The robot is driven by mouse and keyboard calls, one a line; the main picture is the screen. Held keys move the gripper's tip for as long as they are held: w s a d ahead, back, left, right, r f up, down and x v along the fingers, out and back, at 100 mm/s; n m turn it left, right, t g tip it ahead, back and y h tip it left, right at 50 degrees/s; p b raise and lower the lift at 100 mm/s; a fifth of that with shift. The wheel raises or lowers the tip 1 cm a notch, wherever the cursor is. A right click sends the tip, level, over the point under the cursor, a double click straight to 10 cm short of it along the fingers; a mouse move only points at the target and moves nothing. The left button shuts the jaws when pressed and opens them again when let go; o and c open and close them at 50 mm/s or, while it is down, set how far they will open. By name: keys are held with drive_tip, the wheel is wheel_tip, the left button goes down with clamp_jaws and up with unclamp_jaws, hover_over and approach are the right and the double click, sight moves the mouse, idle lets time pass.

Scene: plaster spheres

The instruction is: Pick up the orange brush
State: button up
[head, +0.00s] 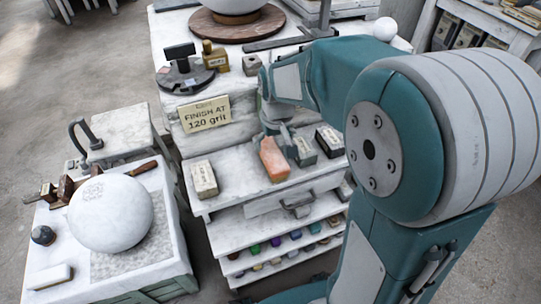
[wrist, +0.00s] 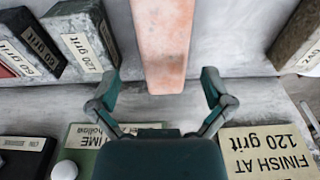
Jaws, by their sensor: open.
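The orange brush (head: 273,158) looks like a plain orange-pink block. It lies on the marble top shelf (head: 238,172) of a drawer unit, between labelled blocks. In the wrist view the brush (wrist: 163,40) runs from the top edge to near the middle. My gripper (wrist: 161,88) is open and empty. Its two fingers are spread to either side of the brush's near end, with clear gaps and no visible contact. In the head view my gripper (head: 280,130) is just behind the brush and partly hidden by my arm.
A grey-green block (head: 304,150) and a dark block (head: 330,141) stand right of the brush; a pale block (head: 204,179) lies left. A "FINISH AT 120 grit" sign (head: 204,114) stands behind. A large white sphere (head: 110,212) rests on the left table. Shelf space between pale block and brush is bare.

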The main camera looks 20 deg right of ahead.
sight(271, 151)
drive_tip(key=f, duration=0.3)
drive_tip(key=w+f, duration=0.1)
drive_tip(key=f, duration=0.1)
drive_tip(key=shift+a, duration=0.3)
drive_tip(key=shift+s, duration=0.1)
drive_tip(key=c, duration=1.2)
drive_tip(key=shift+o, duration=0.2)
drive_tip(key=shift+r, duration=0.1)
drive_tip(key=shift+r, duration=0.25)
drive_tip(key=r, duration=0.3)
drive_tip(key=shift+s+r, duration=0.15)
drive_tip(key=shift+s, duration=0.1)
drive_tip(key=s+r, duration=0.3)
drive_tip(key=r, duration=0.1)
drive_tip(key=shift+s+r, duration=0.25)
drive_tip(key=shift+s, duration=0.15)
drive_tip(key=s+r, duration=0.1)
drive_tip(key=s, duration=0.2)
drive_tip(key=s+r, duration=0.2)
drive_tip(key=s, duration=0.1)
drive_tip(key=s+r, duration=0.1)
drive_tip(key=s, duration=0.2)
drive_tip(key=shift+s+r, duration=0.3)
drive_tip(key=shift+s, duration=0.1)
